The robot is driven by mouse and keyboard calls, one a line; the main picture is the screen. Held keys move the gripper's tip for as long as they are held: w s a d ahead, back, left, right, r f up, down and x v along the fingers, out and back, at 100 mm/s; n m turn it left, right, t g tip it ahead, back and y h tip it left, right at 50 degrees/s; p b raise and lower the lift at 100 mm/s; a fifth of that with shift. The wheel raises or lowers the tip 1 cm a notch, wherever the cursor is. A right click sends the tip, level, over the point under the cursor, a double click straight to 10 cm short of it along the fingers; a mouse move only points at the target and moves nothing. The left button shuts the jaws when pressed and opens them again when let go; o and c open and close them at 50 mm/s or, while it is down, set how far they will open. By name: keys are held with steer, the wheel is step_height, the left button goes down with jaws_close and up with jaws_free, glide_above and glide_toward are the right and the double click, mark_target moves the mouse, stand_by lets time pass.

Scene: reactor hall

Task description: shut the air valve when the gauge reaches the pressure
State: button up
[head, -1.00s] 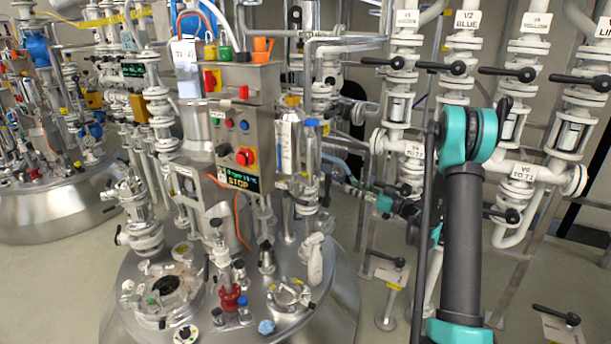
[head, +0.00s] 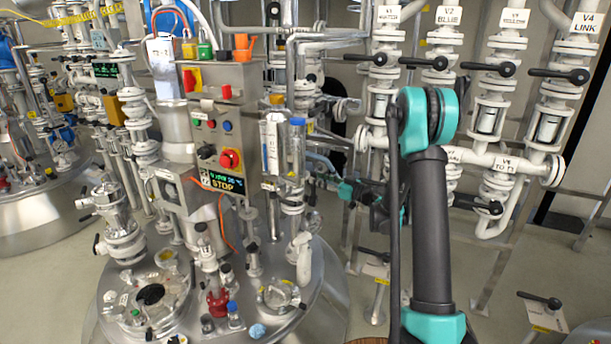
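A row of white pipe valves with black lever handles stands at the right in the head view. Their labels include V2 BLUE (head: 448,16) and V4 LINK (head: 585,22). The levers under the labels, such as the V2 lever (head: 424,63), lie roughly level across the pipes. I cannot tell which valve is the air valve, and I cannot make out a pressure gauge. A control box (head: 222,125) has a small lit display (head: 222,182) reading STOP. My arm rises in front of the valves. My gripper (head: 350,190) is small and dark among the pipes; its fingers are not clear.
A steel reactor vessel (head: 330,290) with glass fittings and ports on its lid stands at the centre front. Another vessel (head: 50,205) is at the left. A low stand with a black lever (head: 541,312) is at the lower right. Grey floor shows between them.

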steer(key=x, duration=0.7)
steer(key=shift+c, duration=0.5)
steer(key=shift+s, duration=0.1)
jaws_close()
